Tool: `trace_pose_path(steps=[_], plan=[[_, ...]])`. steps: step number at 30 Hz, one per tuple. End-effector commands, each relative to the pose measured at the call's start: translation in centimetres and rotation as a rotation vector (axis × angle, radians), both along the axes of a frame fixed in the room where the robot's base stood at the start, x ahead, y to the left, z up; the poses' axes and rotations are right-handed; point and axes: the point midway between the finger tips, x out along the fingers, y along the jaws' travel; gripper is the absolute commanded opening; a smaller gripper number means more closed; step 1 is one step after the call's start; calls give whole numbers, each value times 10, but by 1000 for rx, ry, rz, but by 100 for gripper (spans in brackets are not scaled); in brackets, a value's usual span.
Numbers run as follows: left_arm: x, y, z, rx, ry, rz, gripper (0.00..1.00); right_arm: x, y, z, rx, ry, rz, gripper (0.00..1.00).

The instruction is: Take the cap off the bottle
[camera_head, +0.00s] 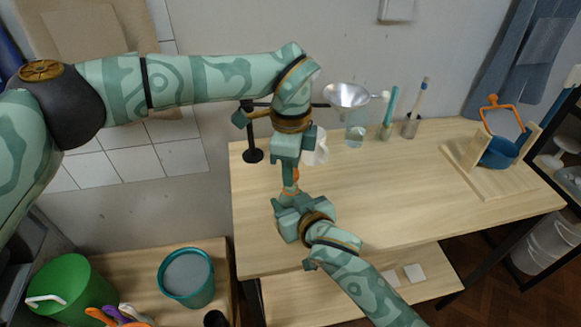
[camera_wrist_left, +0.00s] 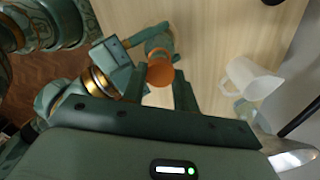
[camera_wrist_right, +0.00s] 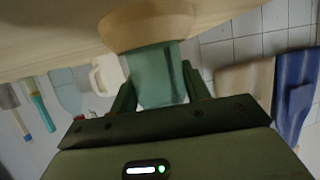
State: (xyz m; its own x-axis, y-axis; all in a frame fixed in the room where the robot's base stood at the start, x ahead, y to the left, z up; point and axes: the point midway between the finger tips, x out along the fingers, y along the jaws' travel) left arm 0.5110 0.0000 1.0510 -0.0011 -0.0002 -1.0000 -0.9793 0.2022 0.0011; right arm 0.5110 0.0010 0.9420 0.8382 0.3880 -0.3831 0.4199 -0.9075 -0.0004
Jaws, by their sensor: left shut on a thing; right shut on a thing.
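The bottle (camera_wrist_right: 158,78) shows in the right wrist view as a teal body with a wide tan part at the top of the picture. My right gripper (camera_head: 290,203) is shut on it from the front side. The orange cap (camera_wrist_left: 161,72) sits between the fingers of my left gripper (camera_wrist_left: 160,88), which points down from above and is shut on it. In the head view a bit of the orange cap (camera_head: 296,174) shows between the two grippers. Most of the bottle is hidden there. I cannot tell whether cap and bottle are apart.
A white pitcher (camera_head: 317,150) stands behind my left gripper. A metal funnel (camera_head: 346,95) hangs above a clear glass vessel (camera_head: 355,135), and cups with tools stand to its right. A wooden stand (camera_head: 485,180) is at the far right. The table's middle right (camera_head: 420,180) is clear.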

Motion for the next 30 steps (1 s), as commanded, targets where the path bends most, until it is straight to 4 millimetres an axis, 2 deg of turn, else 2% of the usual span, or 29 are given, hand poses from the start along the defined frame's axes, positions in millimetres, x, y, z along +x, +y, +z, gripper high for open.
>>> trace_pose_path(steps=[7,13,14,16,17,26,30], plan=[[1,0,33,-1,-3,0,2,0,0,-1,-1,2,-1,0],[0,0,35,-1,0,0,2,0,0,-1,0,1,0,0],[0,0,35,-1,0,0,2,0,0,-1,0,1,0,50],[0,0,35,-1,0,0,2,0,0,-1,0,1,0,69],[0,0,35,-1,0,0,2,0,0,-1,0,1,0,72],[0,0,37,0,-1,0,2,-2,-1,1,0,1,0,72],[-1,0,48,0,-7,0,2,-17,-8,10,0,1,-1,72]])
